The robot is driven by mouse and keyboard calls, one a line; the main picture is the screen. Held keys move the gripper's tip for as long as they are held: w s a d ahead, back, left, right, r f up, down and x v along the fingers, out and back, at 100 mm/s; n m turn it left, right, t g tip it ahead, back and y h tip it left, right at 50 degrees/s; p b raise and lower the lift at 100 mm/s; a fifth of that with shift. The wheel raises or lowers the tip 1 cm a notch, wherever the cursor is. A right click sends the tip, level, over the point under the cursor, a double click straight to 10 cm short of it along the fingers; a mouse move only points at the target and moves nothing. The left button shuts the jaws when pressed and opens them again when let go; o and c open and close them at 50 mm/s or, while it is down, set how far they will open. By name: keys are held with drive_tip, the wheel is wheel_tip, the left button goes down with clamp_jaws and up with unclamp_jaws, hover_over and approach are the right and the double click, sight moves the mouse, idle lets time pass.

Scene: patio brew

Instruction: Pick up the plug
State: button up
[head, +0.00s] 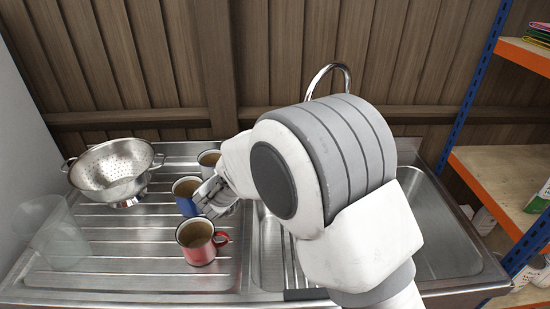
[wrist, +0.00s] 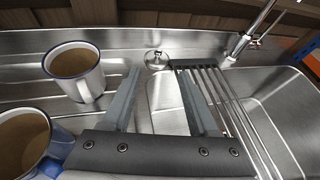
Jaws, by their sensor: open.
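A round metal plug (wrist: 157,60) with a small knob on top lies on the steel worktop in the wrist view, near the back wall of the sink unit. It is beyond my fingertips, in line with the gap between them. My gripper (wrist: 159,75) is open and nothing is between its fingers. In the head view my gripper (head: 214,192) is by the mugs, and my arm covers much of the sink's middle. I cannot see the plug in the head view.
A white mug (wrist: 90,82) and a blue mug (wrist: 57,150) stand left of my fingers. A red mug (head: 197,252), a colander (head: 112,168) and a clear container (head: 60,240) stand on the drainer. A wire rack (wrist: 235,115) and the tap (wrist: 243,42) are to the right.

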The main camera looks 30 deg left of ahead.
drive_tip(key=shift+s+a+f+m, duration=0.2)
drive_tip(key=shift+s+f+m, duration=0.1)
drive_tip(key=shift+f, duration=0.2)
drive_tip(key=shift+s+a+f+m, duration=0.15)
drive_tip(key=shift+f+m, duration=0.15)
drive_tip(key=shift+f, duration=0.2)
drive_tip(key=shift+d+r+p+x, duration=0.15)
drive_tip(key=shift+p+x, duration=0.3)
drive_tip(key=shift+x, duration=3.85)
drive_tip(key=shift+d+r+p+x, duration=0.15)
drive_tip(key=shift+p+x, duration=0.3)
drive_tip(key=shift+x, duration=3.85)
drive_tip(key=shift+w, duration=0.2)
clamp_jaws()
